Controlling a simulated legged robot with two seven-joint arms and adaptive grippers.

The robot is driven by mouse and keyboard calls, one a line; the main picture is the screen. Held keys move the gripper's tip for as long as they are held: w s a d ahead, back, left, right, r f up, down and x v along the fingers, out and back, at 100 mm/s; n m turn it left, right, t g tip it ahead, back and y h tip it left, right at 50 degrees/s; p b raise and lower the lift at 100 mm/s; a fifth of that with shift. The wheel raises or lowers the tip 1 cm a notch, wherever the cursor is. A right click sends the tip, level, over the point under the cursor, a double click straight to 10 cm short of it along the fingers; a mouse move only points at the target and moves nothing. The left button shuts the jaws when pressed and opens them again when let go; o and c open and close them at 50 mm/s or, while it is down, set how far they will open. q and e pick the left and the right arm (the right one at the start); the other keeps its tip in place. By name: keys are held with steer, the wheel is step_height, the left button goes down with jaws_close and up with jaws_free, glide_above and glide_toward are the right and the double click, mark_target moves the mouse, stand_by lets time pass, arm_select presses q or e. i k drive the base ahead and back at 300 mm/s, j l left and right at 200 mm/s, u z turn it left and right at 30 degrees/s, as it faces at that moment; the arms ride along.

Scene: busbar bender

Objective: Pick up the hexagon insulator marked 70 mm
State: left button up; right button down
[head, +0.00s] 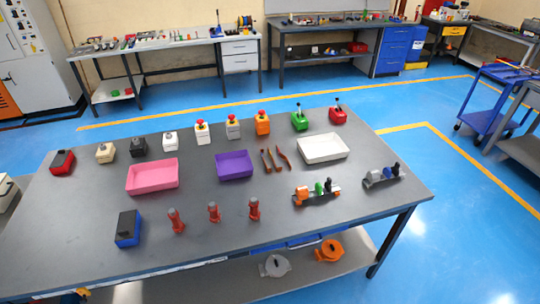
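Three red-brown upright insulators stand in a row near the front of the grey table in the head view. The left insulator (176,221), the middle insulator (213,212) and the right insulator (254,209) stand apart from each other. Their size markings are too small to read, so I cannot tell which one is marked 70 mm. Neither of my grippers shows in this view.
A blue-and-black block (128,229) stands left of the insulators. Behind them are a pink tray (152,191), a purple tray (234,175) and a white tray (322,158). A small rack with coloured parts (317,193) is to the right. The table's front edge is clear.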

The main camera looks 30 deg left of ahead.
mark_target(215, 217)
steer(key=u, duration=1.55)
